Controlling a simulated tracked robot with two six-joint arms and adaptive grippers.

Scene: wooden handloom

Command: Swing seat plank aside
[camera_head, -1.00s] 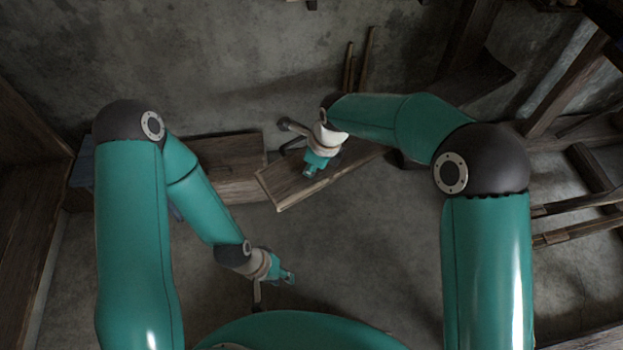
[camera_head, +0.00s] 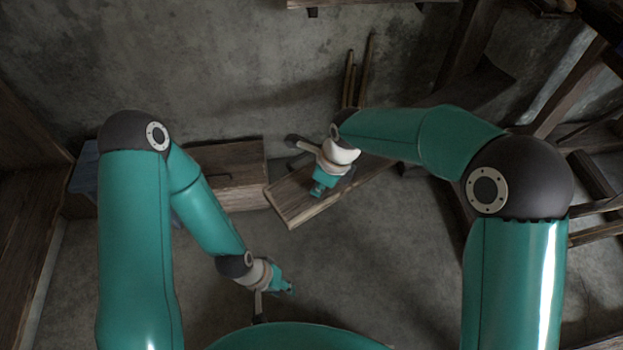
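The seat plank (camera_head: 293,212) is a brown wooden board lying at a slant in the middle of the camera_head view, its near end at the lower left and its far end behind my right forearm. My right gripper (camera_head: 319,190) is over the plank's near half, close to its front edge. Whether its fingers touch or grip the plank is not clear. My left gripper (camera_head: 287,287) hangs over bare floor, below and apart from the plank. Its fingers are too small to read.
A wooden chest or bench (camera_head: 235,170) stands against the wall left of the plank. Thin wooden sticks (camera_head: 362,75) lean on the wall behind. Loom timbers (camera_head: 560,95) fill the right side. The concrete floor (camera_head: 370,260) in front of the plank is clear.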

